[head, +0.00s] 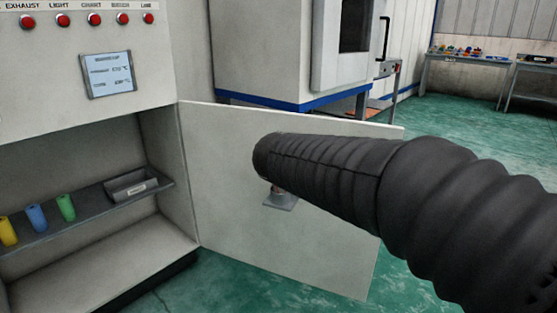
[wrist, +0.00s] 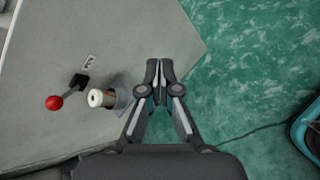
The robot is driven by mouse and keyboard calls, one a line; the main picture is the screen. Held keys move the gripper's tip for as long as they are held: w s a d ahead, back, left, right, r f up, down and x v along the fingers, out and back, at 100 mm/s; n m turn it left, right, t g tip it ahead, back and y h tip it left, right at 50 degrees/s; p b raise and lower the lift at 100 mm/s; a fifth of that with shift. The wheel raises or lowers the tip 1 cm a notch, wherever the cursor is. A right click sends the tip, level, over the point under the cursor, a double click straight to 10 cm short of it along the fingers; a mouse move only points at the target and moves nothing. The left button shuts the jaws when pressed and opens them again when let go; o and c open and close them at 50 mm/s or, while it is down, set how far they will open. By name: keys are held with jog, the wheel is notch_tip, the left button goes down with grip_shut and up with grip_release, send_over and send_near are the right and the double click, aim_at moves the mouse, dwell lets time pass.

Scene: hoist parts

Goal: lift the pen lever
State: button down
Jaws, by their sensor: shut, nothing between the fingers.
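A lever with a red ball knob (wrist: 54,102) sits on the light grey panel in the wrist view. Its short rod runs to a black base (wrist: 79,82), with a small label (wrist: 89,61) beside it; I cannot read the writing. I take this to be the pen lever. My gripper (wrist: 160,78) is shut and empty. It is right of the lever, apart from the knob, near the panel's edge. In the head view my dark sleeved arm hides the gripper and the lever.
A pale cylinder (wrist: 96,98) on a grey bracket stands between lever and gripper. The open door panel (head: 225,185) hangs from a cabinet with red buttons (head: 94,20), a screen (head: 108,75) and a shelf (head: 90,208).

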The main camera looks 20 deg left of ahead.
jog(key=a+f+n+t+y+b, duration=0.15)
jog(key=a+n+t, duration=0.55)
jog(key=a, duration=1.5)
jog(key=w+d+n+g, duration=0.2)
jog(key=w, duration=1.1)
jog(key=shift+w+d+p, duration=0.2)
jog(key=shift+w+p, duration=0.05)
jog(key=shift+p, duration=0.15)
